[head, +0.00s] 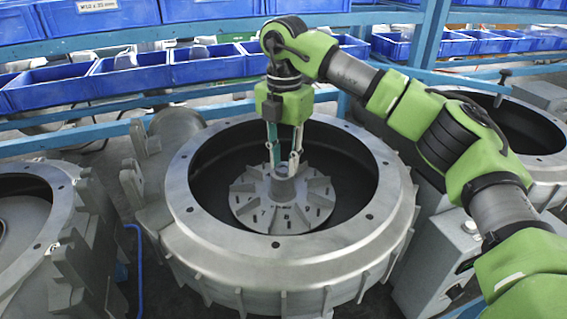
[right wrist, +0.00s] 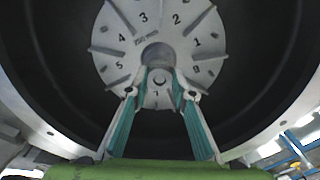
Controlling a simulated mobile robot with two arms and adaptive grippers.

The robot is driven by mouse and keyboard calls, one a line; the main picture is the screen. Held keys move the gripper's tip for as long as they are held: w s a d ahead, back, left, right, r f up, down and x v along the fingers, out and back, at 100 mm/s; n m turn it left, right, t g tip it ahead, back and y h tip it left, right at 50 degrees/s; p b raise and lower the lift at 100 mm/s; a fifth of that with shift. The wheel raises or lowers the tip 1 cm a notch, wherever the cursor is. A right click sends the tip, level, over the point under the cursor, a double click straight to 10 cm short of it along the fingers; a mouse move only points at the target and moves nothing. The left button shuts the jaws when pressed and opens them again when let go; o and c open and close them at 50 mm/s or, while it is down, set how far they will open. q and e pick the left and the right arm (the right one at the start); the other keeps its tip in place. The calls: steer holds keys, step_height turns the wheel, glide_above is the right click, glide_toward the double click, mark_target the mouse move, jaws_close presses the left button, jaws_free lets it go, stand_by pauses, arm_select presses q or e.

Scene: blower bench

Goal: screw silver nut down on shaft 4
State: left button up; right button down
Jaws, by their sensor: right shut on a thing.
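My right gripper (head: 284,164) points straight down into the middle blower housing, its two fingers on either side of the central hub (head: 283,187) of a grey, numbered impeller disc (head: 257,212). In the right wrist view the fingertips (right wrist: 160,88) are shut on a small silver piece, the nut (right wrist: 160,75), at the hub's lower edge. The disc (right wrist: 125,55) shows numbers around its face, 4 among them. The fingers partly hide the nut and shaft, so I cannot tell how far the nut sits on the thread. My left gripper is not in view.
The round housing rim (head: 190,205) surrounds the disc and the gripper. Other housings stand at the left (head: 32,215) and at the right behind my arm (head: 535,125). Blue bins (head: 125,75) line a shelf behind. A grey box (head: 437,270) stands at the right front.

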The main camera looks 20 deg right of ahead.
steer(key=m+b, duration=0.1)
steer(key=m, duration=0.4)
steer(key=shift+f, duration=0.1)
steer(key=m+b, duration=0.1)
steer(key=m, duration=0.4)
steer(key=shift+s+b, duration=0.1)
steer(key=shift+b, duration=0.2)
steer(key=c, duration=2)
jaws_free()
